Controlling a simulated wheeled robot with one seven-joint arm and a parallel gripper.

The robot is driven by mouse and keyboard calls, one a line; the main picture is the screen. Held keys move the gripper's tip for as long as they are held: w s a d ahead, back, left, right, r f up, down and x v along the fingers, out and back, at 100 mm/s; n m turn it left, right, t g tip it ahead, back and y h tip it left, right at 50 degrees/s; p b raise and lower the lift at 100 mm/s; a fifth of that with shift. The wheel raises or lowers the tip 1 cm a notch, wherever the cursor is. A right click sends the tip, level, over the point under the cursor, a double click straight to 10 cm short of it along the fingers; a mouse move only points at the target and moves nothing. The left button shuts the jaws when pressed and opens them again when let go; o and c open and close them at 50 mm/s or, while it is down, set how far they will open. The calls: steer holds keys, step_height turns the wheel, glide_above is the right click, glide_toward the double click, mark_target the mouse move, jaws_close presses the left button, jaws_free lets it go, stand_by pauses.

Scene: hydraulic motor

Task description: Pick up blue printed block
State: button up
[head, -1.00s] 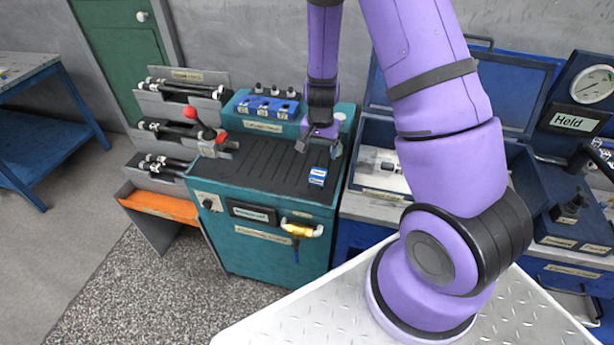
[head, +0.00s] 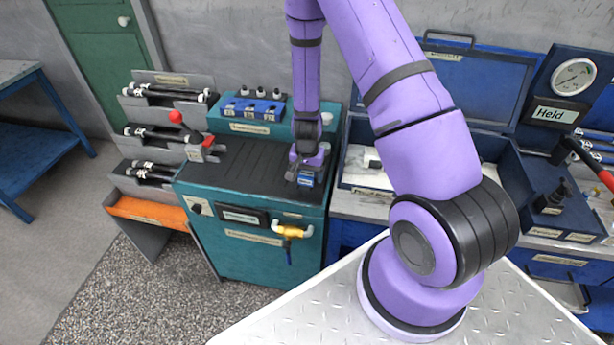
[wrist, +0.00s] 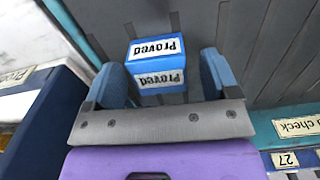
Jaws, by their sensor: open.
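The blue printed block (head: 306,180) sits on the dark ribbed top of the teal bench, near its right front edge. In the wrist view the block (wrist: 157,66) is blue with white labels reading "Proved" on two faces. My gripper (head: 306,172) is low over the bench top at the block. In the wrist view my gripper (wrist: 163,82) is open, with one blue-grey finger on each side of the block. A gap shows between the block and the right finger; the left finger is close to it, and I cannot tell whether they touch.
The teal bench (head: 262,262) holds a red-knobbed lever vise (head: 200,148) at the left and a blue rack (head: 251,109) at the back. A blue open case (head: 345,178) stands to the right. The middle of the ribbed top (head: 245,165) is clear.

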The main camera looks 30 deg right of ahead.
steer(key=shift+f, duration=0.35)
steer(key=c, duration=1)
steer(key=shift+r, duration=0.1)
